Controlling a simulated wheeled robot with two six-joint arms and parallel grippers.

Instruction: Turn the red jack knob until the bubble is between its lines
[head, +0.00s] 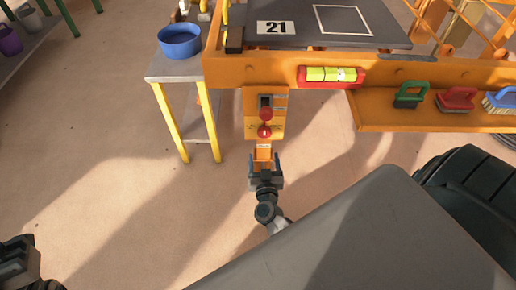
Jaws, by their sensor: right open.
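The red jack knob (264,131) sits low on an orange plate (250,105) at the front of the orange press table, with another red round part just above it. A red spirit level (304,78) with a yellow-green vial (316,74) is fixed to the table's front edge. A pale spot, seemingly the bubble, shows right of the vial's middle; its exact place against the lines is too small to tell. My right gripper (264,160) is open below the knob, fingers pointing towards it, apart from it. My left gripper (18,260) is partly in view at the lower left corner.
A shelf (375,119) at the right holds a green brush (409,94), a red brush (455,98) and a blue one (500,100). A blue bowl (180,41) stands on a side table (172,70) with yellow legs. The floor left of my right arm is clear.

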